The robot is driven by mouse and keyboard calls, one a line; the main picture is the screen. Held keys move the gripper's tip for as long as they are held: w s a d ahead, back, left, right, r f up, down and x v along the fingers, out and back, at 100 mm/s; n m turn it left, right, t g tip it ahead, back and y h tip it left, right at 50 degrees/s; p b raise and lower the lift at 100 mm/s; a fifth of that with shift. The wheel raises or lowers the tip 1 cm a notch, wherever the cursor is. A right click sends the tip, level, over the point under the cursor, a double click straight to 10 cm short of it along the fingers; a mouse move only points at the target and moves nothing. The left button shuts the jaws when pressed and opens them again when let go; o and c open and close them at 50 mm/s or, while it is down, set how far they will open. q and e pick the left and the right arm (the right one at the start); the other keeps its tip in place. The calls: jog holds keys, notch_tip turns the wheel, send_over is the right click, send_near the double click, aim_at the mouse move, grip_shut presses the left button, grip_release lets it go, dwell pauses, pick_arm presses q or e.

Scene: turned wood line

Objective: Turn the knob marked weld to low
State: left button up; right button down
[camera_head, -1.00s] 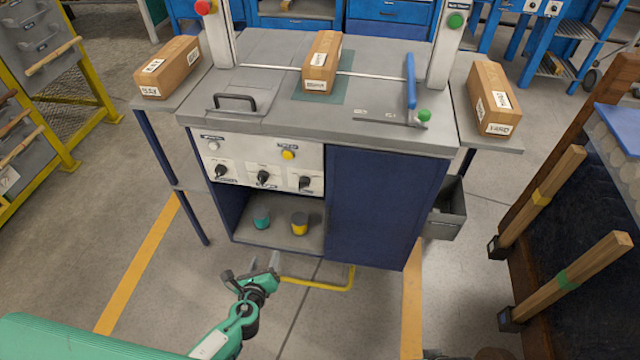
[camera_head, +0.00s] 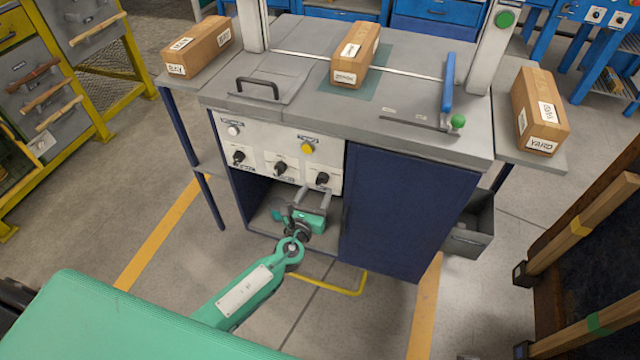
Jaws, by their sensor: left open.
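The machine's white control panel (camera_head: 265,150) carries a row of three black knobs: a left knob (camera_head: 239,156), a middle knob (camera_head: 280,168) and a right knob (camera_head: 322,179). Their labels are too small to read, so I cannot tell which is marked weld or where low lies. My left gripper (camera_head: 314,190) is open and empty. Its fingers point at the panel just below the right knob, apparently without touching it. My right gripper is out of view.
Above the knobs are a white button (camera_head: 233,130) and a yellow button (camera_head: 306,148). An open shelf lies below the panel, partly hidden by my left gripper. A blue door (camera_head: 405,210) stands to the right. Boxes sit on the worktop (camera_head: 300,100) and side shelves.

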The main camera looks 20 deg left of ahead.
aim_at(320, 184)
pick_arm(q)
jog(key=shift+w, duration=2.15)
jog(key=c, duration=1)
